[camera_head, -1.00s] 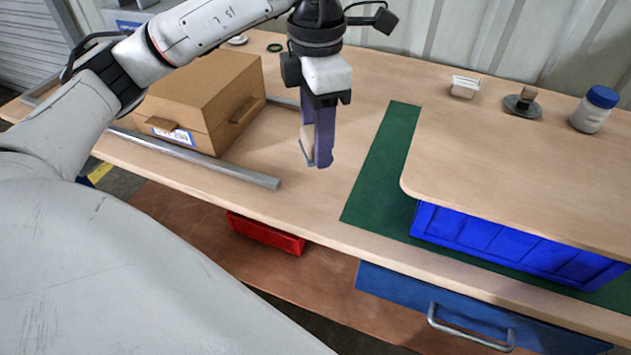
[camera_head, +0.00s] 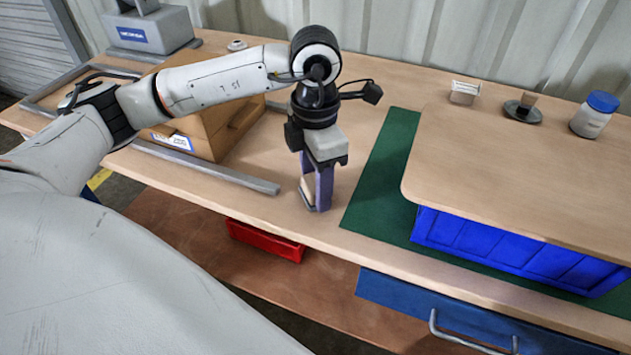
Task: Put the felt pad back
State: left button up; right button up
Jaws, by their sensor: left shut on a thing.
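My left gripper (camera_head: 316,205) points straight down over the bare wooden tabletop, left of the green mat. Its purple fingers are shut on a small, thin, pale piece with a grey edge, which I take to be the felt pad (camera_head: 308,190). The fingers hide part of it. The fingertips are low, close to the tabletop; I cannot tell whether the piece touches it. My right gripper is not in view.
A cardboard box (camera_head: 205,125) stands left, behind a grey metal rail (camera_head: 205,168). A blue bin (camera_head: 510,245) sits under a raised wooden shelf (camera_head: 520,165) on the green mat (camera_head: 378,165). A white jar (camera_head: 592,117), a dark round dish (camera_head: 520,112) and a small pale container (camera_head: 464,93) stand at back right.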

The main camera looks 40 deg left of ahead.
pick_arm(q)
jog(key=shift+f, duration=0.2)
jog(key=o, duration=1)
notch_tip(320, 180, up, 12)
jog(key=shift+r+p, duration=0.25)
jog(key=shift+p, duration=0.25)
